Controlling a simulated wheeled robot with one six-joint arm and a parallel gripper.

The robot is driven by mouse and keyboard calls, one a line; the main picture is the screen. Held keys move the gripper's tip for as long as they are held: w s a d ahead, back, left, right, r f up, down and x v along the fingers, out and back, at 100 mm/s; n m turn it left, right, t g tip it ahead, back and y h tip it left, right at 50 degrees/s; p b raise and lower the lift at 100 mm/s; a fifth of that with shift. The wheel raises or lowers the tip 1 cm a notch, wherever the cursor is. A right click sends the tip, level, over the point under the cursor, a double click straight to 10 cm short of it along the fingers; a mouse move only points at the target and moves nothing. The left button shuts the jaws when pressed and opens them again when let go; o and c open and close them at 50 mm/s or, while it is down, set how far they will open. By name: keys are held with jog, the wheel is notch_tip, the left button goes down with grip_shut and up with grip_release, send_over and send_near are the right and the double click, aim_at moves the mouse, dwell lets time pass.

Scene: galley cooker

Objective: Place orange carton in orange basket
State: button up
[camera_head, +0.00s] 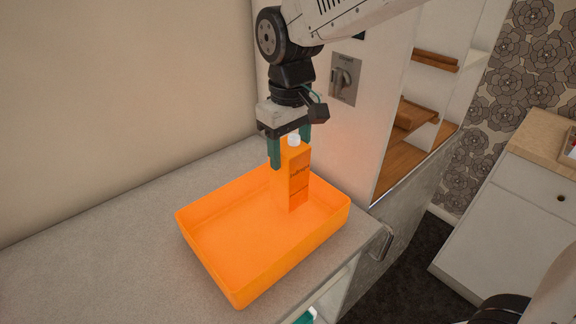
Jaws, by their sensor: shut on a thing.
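The orange carton (291,180) has a white cap and dark lettering and looks upright. It shows over the back right part of the orange basket (238,290), inside its rim as seen from here. I cannot tell whether the carton's base touches the basket floor. My gripper (289,151) points down from above with its green fingers on either side of the carton's top, shut on it. The basket is a shallow open rectangular tray on the grey counter. I see nothing else in it.
The grey counter (110,245) is clear to the left of the basket. A beige wall runs behind it. The counter's edge and a metal handle (381,243) lie just right of the basket. A white cabinet (510,215) stands at the far right.

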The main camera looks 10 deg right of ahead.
jog(key=shift+f, duration=2)
jog(key=o, duration=1.7)
jog(key=shift+c, duration=0.2)
jog(key=shift+r, duration=0.15)
notch_tip(320, 180, up, 12)
jog(key=shift+r, duration=0.1)
jog(key=s+d+f+m, duration=0.2)
jog(key=s+d+m, duration=0.1)
jog(key=s+d, duration=0.7)
jog(key=s+d+f+m+t, duration=0.1)
jog(key=s+d+f+m, duration=0.2)
jog(key=s+d, duration=0.6)
jog(key=shift+s+d+f+m, duration=0.15)
jog(key=shift+s+d+m, duration=0.35)
jog(key=shift+d, duration=0.4)
